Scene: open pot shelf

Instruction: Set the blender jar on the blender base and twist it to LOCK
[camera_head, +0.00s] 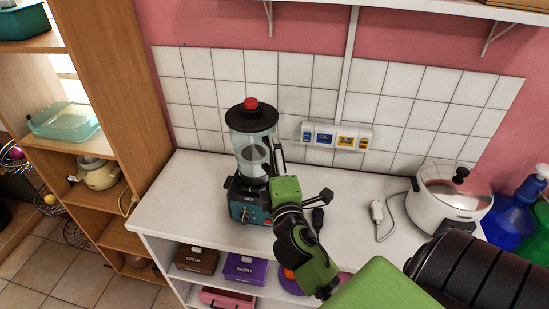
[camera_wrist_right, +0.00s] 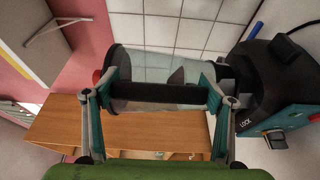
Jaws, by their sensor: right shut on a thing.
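The blender jar (camera_head: 251,155) is clear, with a black lid and a red knob, and stands upright over the blender base (camera_head: 246,201). The base is dark with a teal front, a knob and a LOCK label. My right gripper (camera_head: 273,163) is at the jar's right side, shut on its black handle. In the right wrist view the handle (camera_wrist_right: 157,97) lies between the fingers, with the jar (camera_wrist_right: 158,62) behind it. There the jar's lower end meets the base (camera_wrist_right: 262,85); I cannot tell whether it is fully seated or how it is turned. My left gripper is out of view.
The white counter (camera_head: 180,190) is clear left of the base. A plug with a cord (camera_head: 377,211) and a white cooker (camera_head: 450,195) stand to the right, with blue and green bottles beyond. A socket strip (camera_head: 337,136) is on the tiled wall behind.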

